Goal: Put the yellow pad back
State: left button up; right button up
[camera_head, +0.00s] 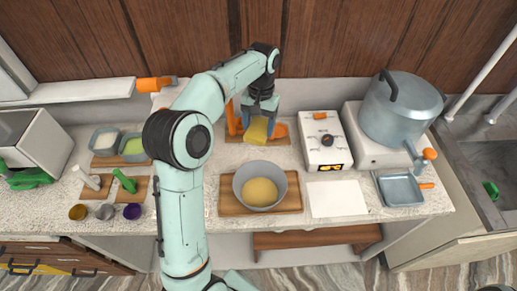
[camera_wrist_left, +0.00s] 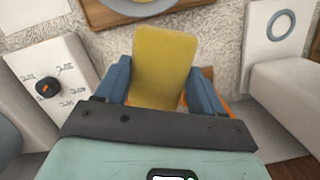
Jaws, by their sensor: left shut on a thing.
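My left gripper (camera_head: 260,118) is shut on the yellow pad (camera_head: 257,130), above the back of the counter. In the left wrist view the yellow pad (camera_wrist_left: 164,65) stands out between the two blue fingers of the gripper (camera_wrist_left: 163,85). Under and behind it is a wooden board (camera_head: 275,137) with orange items (camera_head: 233,120), partly hidden by the gripper and pad. I cannot tell whether the pad touches the board. My right gripper is not in view.
A grey bowl (camera_head: 260,172) with yellow contents sits on a wooden board in front. A white box with a knob (camera_head: 322,140) stands to the right, and a large pot (camera_head: 402,108) beyond it. A white sheet (camera_head: 337,199) lies at the front.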

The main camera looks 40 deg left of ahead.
pick_arm(q)
jog(key=f, duration=0.5)
jog(key=shift+s+b, duration=0.3)
notch_tip(320, 180, down, 6)
jog(key=shift+w+f+b, duration=0.1)
jog(key=shift+w+b, duration=0.05)
jog(key=shift+b, duration=0.2)
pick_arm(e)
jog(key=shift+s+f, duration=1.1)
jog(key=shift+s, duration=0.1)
pick_arm(q)
jog(key=shift+w, duration=0.1)
jog(key=shift+f, duration=0.55)
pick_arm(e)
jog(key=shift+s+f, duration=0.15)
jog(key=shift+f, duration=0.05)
pick_arm(q)
jog(key=o, duration=1)
